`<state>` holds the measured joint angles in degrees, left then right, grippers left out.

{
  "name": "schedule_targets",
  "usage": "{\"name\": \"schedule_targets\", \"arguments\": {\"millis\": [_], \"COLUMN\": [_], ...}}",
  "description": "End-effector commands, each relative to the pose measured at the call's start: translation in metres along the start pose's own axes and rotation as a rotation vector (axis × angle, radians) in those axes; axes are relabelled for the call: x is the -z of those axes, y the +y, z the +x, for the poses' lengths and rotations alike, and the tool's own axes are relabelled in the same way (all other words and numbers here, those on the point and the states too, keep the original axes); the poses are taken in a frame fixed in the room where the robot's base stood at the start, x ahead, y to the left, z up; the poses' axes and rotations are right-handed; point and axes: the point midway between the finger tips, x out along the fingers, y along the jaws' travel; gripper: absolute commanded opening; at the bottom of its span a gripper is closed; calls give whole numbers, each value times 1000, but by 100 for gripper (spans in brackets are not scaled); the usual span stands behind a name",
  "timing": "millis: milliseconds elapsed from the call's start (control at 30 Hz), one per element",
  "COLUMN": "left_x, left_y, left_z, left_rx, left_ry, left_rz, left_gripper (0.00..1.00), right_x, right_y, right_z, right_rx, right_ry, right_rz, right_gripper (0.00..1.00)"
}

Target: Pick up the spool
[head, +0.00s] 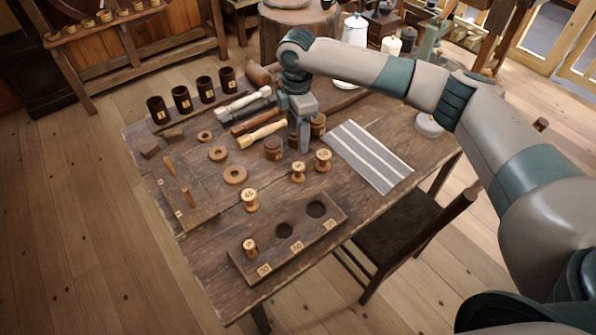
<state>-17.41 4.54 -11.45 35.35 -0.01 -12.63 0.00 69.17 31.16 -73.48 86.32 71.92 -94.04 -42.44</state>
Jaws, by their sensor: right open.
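Three pale wooden spools stand upright on the table: one (250,200) with a number on its top at the left, a smaller one (298,172) in the middle, and one (323,160) on the right. Another spool (249,247) stands in the left part of a dark wooden block (325,228), which has two empty round holes. My right gripper (303,142) points down behind the middle and right spools, apart from them. It is open, with no spool seen in it. Its fingertips are small in the picture. My left gripper is not in view.
Brown round pots (272,148) stand close beside my right gripper. Turned handles (262,134), wooden rings (235,175) and dark cups (157,110) lie or stand to the left. A striped cloth (366,155) lies flat on the right. A chair (405,232) stands at the table's front right edge.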

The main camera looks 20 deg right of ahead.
Motion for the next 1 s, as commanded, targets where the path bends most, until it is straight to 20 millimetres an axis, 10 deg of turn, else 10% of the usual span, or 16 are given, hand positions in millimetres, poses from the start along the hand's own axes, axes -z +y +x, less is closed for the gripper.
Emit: {"name": "schedule_targets", "arguments": {"millis": [600,1000], "left_x": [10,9], "left_y": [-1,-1], "left_z": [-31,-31], "left_rx": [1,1], "left_ry": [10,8], "left_rz": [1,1], "left_gripper": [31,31], "right_x": [0,0], "right_y": [0,0], "right_z": [97,105], "right_rx": [1,0], "right_ry": [0,1], "right_rz": [0,-1], "right_gripper": [53,53]}}
